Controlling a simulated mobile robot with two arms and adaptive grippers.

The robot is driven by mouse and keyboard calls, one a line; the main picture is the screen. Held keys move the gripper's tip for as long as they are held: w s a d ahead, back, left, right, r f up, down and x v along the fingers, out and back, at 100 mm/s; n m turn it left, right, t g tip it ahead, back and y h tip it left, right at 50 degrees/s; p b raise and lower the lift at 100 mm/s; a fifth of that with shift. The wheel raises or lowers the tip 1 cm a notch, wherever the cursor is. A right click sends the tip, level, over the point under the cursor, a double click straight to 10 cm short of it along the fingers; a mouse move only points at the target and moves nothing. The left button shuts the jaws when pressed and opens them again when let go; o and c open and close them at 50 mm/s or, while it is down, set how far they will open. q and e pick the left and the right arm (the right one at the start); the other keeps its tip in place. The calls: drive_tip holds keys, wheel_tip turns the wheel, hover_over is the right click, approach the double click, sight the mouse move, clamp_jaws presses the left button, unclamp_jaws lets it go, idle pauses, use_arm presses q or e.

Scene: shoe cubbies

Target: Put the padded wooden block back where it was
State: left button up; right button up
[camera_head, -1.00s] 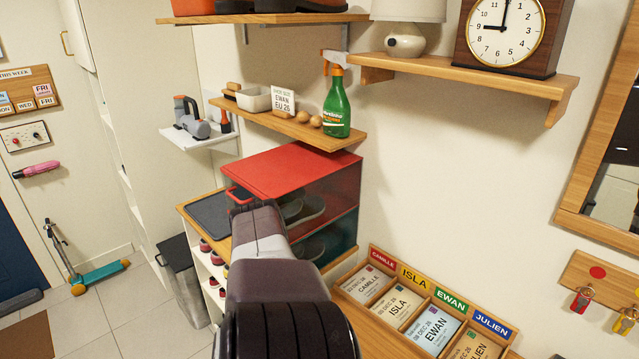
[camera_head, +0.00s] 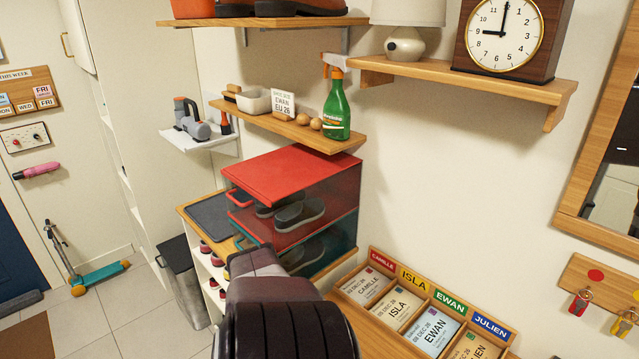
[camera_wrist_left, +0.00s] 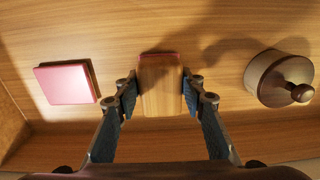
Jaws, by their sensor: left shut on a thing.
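The padded wooden block (camera_wrist_left: 161,88) is in the left wrist view, a light wooden piece with a thin red strip along its far edge. My left gripper (camera_wrist_left: 160,97) is shut on it, with a dark finger at each side. Behind it is a wooden surface (camera_wrist_left: 130,28). I cannot tell whether the block touches that surface. In the head view my arm comes up from the bottom and hides the gripper and the block. My right gripper is not in view.
In the wrist view a pink-topped square piece (camera_wrist_left: 67,84) lies left of the block, and a round brown knobbed piece (camera_wrist_left: 279,79) right. In the head view a red shoe box (camera_head: 279,174) stands beyond my arm, and a card tray (camera_head: 373,309) stands right of it.

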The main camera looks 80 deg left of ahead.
use_arm(q)
drive_tip(key=shift+f, duration=0.1)
drive_tip(key=o, duration=1.1)
wheel_tip(320, 180, up, 12)
drive_tip(key=shift+a+r, duration=0.1)
idle(0.3)
